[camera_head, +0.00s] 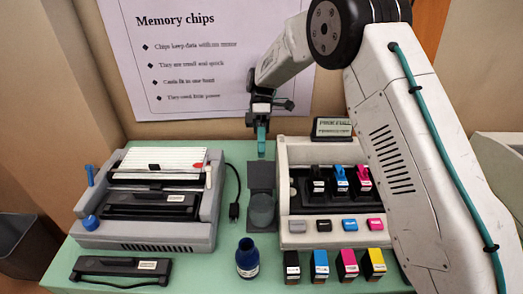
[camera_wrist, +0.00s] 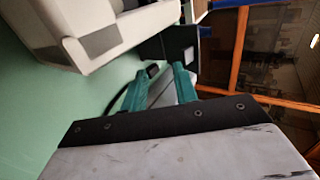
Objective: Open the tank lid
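A dark grey tank-like unit (camera_head: 262,210) with a round, greyish front part stands between the two machines. A flat dark panel (camera_head: 261,176) rises behind the round part; I cannot tell whether it is the lid or how far it is open. My gripper (camera_head: 262,151) has teal fingers pointing down, just above or behind the panel's top edge; contact cannot be told. In the wrist view my gripper (camera_wrist: 162,72) shows two teal fingers spread apart, with nothing clearly held. A dark block with a blue-grey face (camera_wrist: 183,45) lies beyond the fingertips.
A pale cartridge machine (camera_head: 294,240) stands right, near my arm. A blue bottle (camera_head: 247,262) and several cartridges (camera_head: 320,266) line the front. A poster hangs behind.

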